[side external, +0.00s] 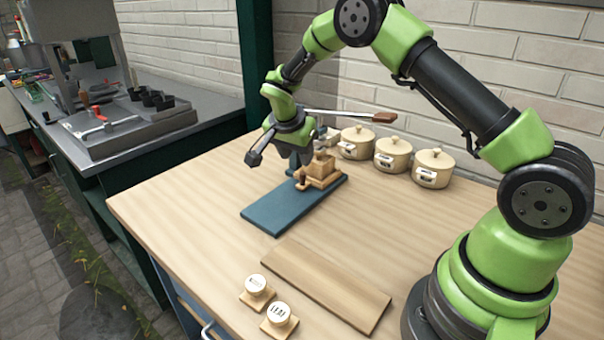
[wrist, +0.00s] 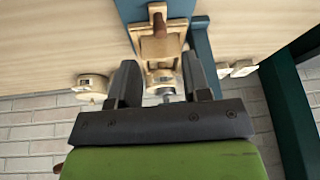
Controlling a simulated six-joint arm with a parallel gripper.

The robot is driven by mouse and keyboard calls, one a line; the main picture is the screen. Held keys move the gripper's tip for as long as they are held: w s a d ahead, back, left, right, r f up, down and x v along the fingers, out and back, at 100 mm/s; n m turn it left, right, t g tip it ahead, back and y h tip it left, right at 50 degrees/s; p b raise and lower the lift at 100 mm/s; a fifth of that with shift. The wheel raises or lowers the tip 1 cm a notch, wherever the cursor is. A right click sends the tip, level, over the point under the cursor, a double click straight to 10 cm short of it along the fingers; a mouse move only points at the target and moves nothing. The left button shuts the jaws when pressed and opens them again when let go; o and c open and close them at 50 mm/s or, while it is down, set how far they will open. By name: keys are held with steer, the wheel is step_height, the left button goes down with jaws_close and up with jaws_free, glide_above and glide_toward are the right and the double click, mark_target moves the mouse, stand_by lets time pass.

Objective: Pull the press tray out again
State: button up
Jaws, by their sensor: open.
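The small wooden press (side external: 322,168) stands on the far end of a blue base board (side external: 280,213). Its tray, with a brown knob (side external: 301,181) at the front, appears to sit in the press; how far in, I cannot tell. In the wrist view the wooden tray (wrist: 148,46) and its brown handle (wrist: 159,24) lie beyond my fingers. My gripper (side external: 283,157) is open above and beside the press, with one finger on each side in view. I see nothing held between the fingers (wrist: 160,62). Part of the press is hidden behind my gripper.
A lever with a brown handle (side external: 384,117) extends to the right above the press. Lidded cream pots (side external: 392,155) stand along the brick wall. The table left of the blue board is clear.

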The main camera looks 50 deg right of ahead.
mark_target(302, 174)
steer(key=x, duration=0.7)
steer(key=shift+d+f, duration=0.1)
steer(key=shift+f, duration=0.25)
jaws_close()
